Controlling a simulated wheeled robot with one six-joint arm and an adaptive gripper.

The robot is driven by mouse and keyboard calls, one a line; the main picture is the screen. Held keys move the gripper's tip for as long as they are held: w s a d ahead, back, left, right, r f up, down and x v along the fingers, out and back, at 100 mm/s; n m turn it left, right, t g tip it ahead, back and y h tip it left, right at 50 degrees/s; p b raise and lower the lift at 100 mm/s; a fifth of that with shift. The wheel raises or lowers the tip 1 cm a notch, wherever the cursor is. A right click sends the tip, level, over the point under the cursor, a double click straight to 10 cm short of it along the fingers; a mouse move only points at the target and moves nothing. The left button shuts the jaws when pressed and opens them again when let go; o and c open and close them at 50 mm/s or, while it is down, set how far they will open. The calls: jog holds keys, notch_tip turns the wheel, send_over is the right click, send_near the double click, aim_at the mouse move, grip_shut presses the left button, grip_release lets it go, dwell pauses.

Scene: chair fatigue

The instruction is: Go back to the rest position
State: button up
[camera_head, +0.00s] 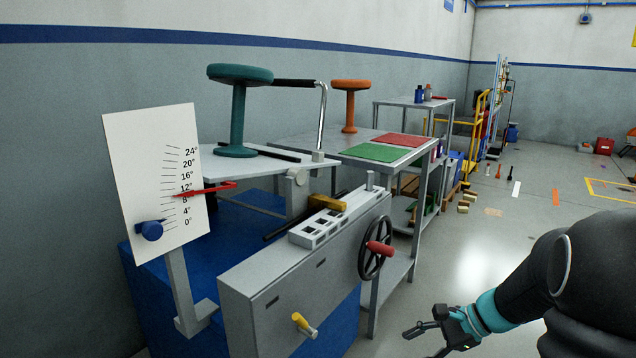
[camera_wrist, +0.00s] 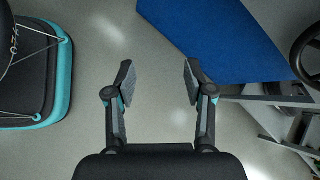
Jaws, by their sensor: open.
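My gripper (camera_head: 428,330) is low at the bottom right of the head view, in front of the test machine and apart from it. In the wrist view my gripper (camera_wrist: 158,82) has its two fingers spread wide with nothing between them. Grey floor shows beneath it. The grey test machine (camera_head: 290,285) stands to the left of my gripper, with a black handwheel (camera_head: 376,250) with a red handle on its front. The handwheel also shows at the right edge of the wrist view (camera_wrist: 308,58).
A teal stool (camera_head: 238,115) stands on the machine's tilted plate beside an angle scale (camera_head: 150,180) with a red pointer. An orange stool (camera_head: 350,105) and red and green mats (camera_head: 375,152) are on a grey table behind. Floor at right is mostly clear.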

jog(key=s+a+r+n+t+h, duration=0.1)
jog(key=s+a+r+n+h, duration=0.1)
jog(key=s+r+n+h, duration=0.2)
jog(key=s+a+r+n+t+h, duration=0.2)
jog(key=s+r+n, duration=0.6)
jog(key=s, duration=0.8)
jog(key=a+n+h, duration=0.1)
jog(key=n+h, duration=0.1)
jog(key=n, duration=0.1)
jog(key=shift+s+a+r+n+h, duration=0.15)
jog(key=shift+r+n+h, duration=0.05)
jog(key=shift+n+h, duration=0.2)
